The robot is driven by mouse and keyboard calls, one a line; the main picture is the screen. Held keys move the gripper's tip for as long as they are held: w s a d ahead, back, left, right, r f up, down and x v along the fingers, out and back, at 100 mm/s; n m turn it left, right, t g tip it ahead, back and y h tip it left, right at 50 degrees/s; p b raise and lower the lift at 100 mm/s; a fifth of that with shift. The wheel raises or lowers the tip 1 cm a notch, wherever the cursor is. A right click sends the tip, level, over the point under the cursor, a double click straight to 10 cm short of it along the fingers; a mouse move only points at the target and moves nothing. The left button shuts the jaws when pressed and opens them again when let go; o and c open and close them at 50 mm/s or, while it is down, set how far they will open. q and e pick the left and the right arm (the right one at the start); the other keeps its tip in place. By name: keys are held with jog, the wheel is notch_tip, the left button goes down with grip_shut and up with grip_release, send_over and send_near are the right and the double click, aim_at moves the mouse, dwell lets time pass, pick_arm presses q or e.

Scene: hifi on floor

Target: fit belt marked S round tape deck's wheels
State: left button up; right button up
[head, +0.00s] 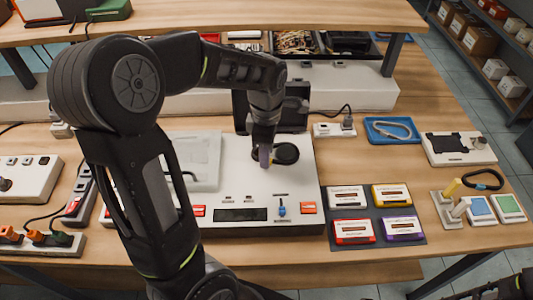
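The tape deck (300,187) is a white unit on the table, with a clear lid at its left and a dark window at its front. A dark round wheel (285,154) shows on its top; other wheels are hidden behind my arm or too small to tell. My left gripper (264,160) points down over the deck, just left of that wheel; whether its fingers are open or hold anything cannot be seen. A pale loop (390,130) lies in a blue tray, and a black loop (483,179) lies at the right. No S mark is readable.
A dark mat with several cassettes (346,197) lies right of the deck. Beyond it stand a block with pegs (449,205) and coloured pads (480,207). A power strip (40,243) and cables are at the left. A raised shelf (350,85) runs along the back.

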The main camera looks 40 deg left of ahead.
pick_arm(q)
notch_tip(320, 180, up, 7)
dwell(0.3)
jog(key=shift+r, duration=0.1)
jog(key=shift+r+p, duration=2.25)
jog(key=shift+r, duration=0.6)
